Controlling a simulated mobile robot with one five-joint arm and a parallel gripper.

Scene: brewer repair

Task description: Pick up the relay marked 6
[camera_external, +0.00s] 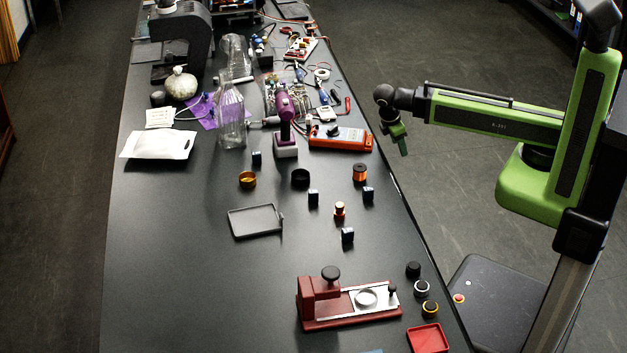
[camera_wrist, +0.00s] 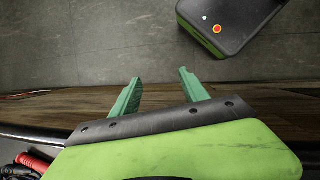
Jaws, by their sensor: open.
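One block (camera_external: 256,158) is at the back left, one (camera_external: 313,198) in the middle, one (camera_external: 368,194) to the right and one (camera_external: 347,236) nearer the front. Their markings are too small to read, so I cannot tell which is 6. My gripper (camera_external: 403,148) hangs beyond the table's right edge, apart from all blocks. In the wrist view, its green fingers (camera_wrist: 160,75) are spread and empty above the floor.
A grey tray (camera_external: 240,235) lies left of the blocks. An orange spool (camera_external: 359,172), a black ring (camera_external: 300,178) and a copper-coloured part (camera_external: 340,211) stand among them. A red fixture (camera_external: 320,312) is at the front.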

